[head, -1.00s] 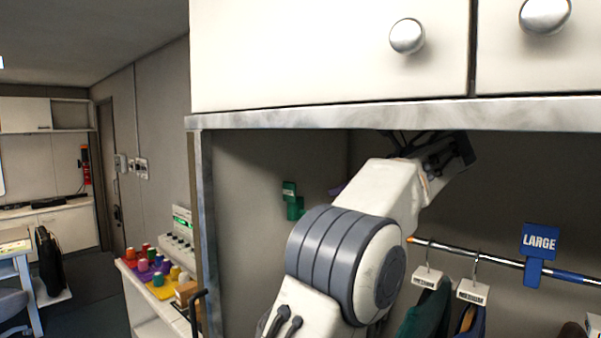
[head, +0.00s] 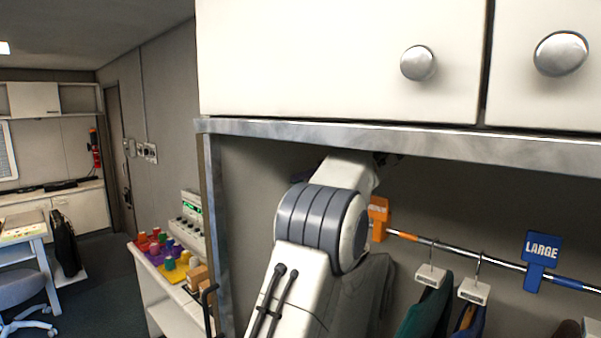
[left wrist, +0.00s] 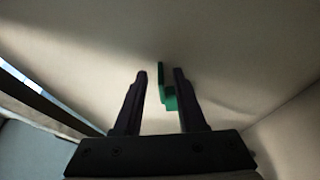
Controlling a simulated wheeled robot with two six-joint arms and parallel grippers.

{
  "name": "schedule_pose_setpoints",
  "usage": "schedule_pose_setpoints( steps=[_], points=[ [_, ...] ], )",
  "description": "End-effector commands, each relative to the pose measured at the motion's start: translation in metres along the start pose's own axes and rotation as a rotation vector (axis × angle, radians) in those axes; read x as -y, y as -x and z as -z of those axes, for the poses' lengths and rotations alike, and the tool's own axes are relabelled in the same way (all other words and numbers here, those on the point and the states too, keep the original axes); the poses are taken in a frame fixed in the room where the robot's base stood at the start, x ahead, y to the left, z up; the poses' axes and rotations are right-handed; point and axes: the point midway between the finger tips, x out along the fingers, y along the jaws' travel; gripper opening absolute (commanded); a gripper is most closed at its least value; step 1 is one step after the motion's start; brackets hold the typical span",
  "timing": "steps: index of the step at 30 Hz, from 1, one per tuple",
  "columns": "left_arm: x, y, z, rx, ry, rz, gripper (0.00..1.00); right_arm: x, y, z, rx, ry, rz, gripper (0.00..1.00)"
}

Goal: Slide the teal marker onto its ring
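The teal marker (left wrist: 168,96) shows in the left wrist view as a green tag with a stepped outline, against the pale wall. It lies between the two dark fingers of my left gripper (left wrist: 160,78), nearer the right finger. The fingers stand apart, and a gap shows on the marker's left side. In the head view my left arm covers that part of the wall and hides the marker and most of the gripper. The rail (head: 458,256) has orange and blue bands; I cannot make out a teal ring. My right gripper is not in view.
An orange marker (head: 378,218) stands at the rail's left end, and a blue LARGE marker (head: 541,258) farther right. Garments on hangers (head: 430,276) hang below the rail. The cabinet's lower edge (head: 400,140) runs close above my arm. A side counter holds coloured spools (head: 165,258).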

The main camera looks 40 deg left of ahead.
Motion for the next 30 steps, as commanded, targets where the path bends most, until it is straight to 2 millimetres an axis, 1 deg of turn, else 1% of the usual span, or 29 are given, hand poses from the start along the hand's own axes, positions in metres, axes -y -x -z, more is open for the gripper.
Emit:
schedule_pose_setpoints(
  steps=[1,3,6,15,17,18,19,30],
  points=[
    [0.0,-0.007,0.001,-0.001,-0.002,-0.002,0.4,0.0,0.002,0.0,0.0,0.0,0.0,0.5],
    [0.0,-0.014,0.001,-0.001,-0.001,-0.002,0.4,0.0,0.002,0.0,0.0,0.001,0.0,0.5],
    [0.0,-0.019,0.001,-0.001,0.0,0.0,0.4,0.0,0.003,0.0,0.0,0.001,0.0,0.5],
    [0.0,-0.021,0.002,-0.001,0.0,0.001,0.4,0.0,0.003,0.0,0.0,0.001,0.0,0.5],
    [0.0,-0.021,0.002,-0.001,0.0,0.001,0.17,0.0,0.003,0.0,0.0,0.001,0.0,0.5],
    [0.0,-0.021,0.002,-0.001,0.0,0.001,0.02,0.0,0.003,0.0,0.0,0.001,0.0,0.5],
    [0.0,-0.021,0.002,-0.001,0.0,0.001,0.0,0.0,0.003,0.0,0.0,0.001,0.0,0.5],
    [0.0,-0.021,0.002,-0.001,0.0,0.001,0.0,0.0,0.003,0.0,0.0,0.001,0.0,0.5]
  ],
)
